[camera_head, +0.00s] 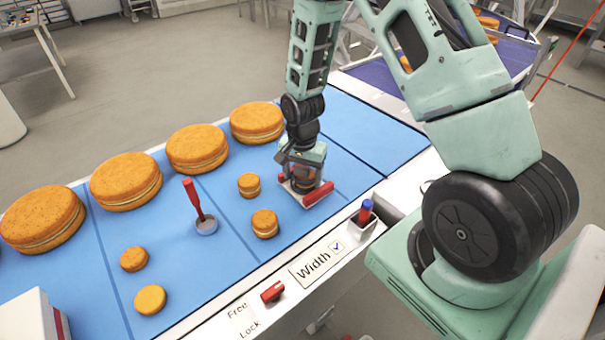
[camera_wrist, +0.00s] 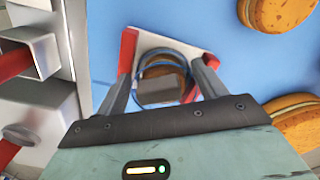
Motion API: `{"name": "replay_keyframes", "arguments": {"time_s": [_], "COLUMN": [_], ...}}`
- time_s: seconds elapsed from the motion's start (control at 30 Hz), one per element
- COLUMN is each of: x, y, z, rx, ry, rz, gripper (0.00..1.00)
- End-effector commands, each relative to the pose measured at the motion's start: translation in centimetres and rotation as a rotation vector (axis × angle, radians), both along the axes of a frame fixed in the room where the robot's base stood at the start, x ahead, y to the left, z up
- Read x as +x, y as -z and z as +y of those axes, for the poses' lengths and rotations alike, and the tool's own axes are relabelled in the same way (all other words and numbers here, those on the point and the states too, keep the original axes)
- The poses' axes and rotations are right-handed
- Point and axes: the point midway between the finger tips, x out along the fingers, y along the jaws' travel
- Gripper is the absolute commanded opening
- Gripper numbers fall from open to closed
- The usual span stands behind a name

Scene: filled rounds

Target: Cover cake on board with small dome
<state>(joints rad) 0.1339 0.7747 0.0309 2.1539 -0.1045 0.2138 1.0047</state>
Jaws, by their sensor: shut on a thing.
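My gripper (camera_head: 303,177) is at the right part of the blue belt, pointing down over a small white board (camera_head: 318,199) with red edges. In the wrist view, the fingers stand on both sides of a clear, blue-rimmed small dome (camera_wrist: 143,69) with a grey block on top, and the gripper is shut on this dome. An orange-brown cake (camera_wrist: 165,71) shows partly through the dome, over the board (camera_wrist: 150,40). The fingers and block hide part of the cake. I cannot tell whether the dome's rim touches the board.
Several large filled cakes (camera_head: 197,149) line the belt's far side. Small cakes, including one (camera_head: 265,223) nearby, lie left of the board. A red-handled disc tool (camera_head: 203,219) stands on the belt (camera_head: 190,265). A blue-topped peg (camera_head: 365,208) stands at the front rail.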

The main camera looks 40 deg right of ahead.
Motion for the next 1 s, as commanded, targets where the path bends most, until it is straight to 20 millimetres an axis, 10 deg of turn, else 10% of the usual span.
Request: {"name": "replay_keyframes", "arguments": {"time_s": [0.83,0.9,1.0], "x": [-0.03,-0.03,-0.03], "y": [0.54,0.47,0.47], "z": [0.04,0.03,0.03], "rx": [0.000,0.000,0.000], "ry": [-0.001,-0.001,0.000], "rz": [0.000,0.000,0.000], "gripper": [0.48,0.90,0.96]}}
